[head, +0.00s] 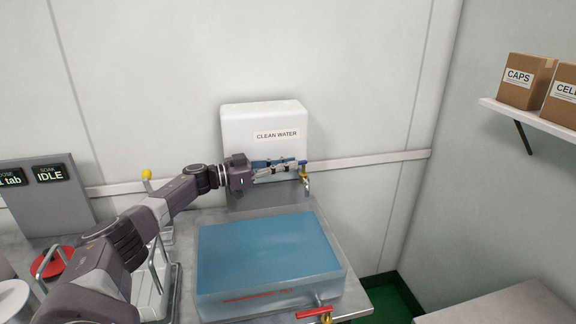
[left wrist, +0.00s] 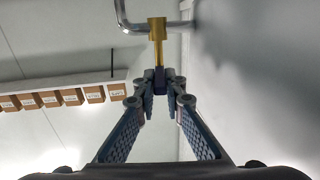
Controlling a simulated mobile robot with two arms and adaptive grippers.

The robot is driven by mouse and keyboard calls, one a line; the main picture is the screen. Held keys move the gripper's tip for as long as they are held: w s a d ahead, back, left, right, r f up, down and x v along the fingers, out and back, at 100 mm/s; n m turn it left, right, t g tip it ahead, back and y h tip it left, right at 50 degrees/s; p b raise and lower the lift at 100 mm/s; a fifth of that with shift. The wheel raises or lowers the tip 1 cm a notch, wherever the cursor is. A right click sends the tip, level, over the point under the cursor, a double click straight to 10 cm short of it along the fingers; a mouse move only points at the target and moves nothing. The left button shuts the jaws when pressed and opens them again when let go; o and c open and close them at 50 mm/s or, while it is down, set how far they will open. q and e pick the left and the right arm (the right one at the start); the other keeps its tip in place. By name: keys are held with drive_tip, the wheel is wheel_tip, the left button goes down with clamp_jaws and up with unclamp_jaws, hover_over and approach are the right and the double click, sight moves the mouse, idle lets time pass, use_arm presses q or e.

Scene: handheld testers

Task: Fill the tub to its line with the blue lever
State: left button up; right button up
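The clear tub (head: 338,283) stands on the metal counter and holds blue water (head: 270,248). A red marking (head: 262,297) shows on its front wall; I cannot tell exactly how the water level compares with it. The brass tap (head: 306,182) sits at the right of the white clean water tank (head: 262,115), behind the tub; it also shows in the left wrist view (left wrist: 157,27). My left gripper (head: 296,168) reaches the tap from the left. In the left wrist view its fingertips (left wrist: 160,82) close around the dark blue lever end (left wrist: 159,76). No stream is clearly visible. My right gripper is out of view.
A red lever (head: 312,312) is at the tub's front right. A grey panel with displays (head: 45,195), a wire rack (head: 155,275) and a red item (head: 53,262) are at left. Boxes (head: 522,82) stand on a shelf at right.

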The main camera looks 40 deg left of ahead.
use_arm(q)
drive_tip(key=o, duration=0.5)
drive_tip(key=v, duration=1.2)
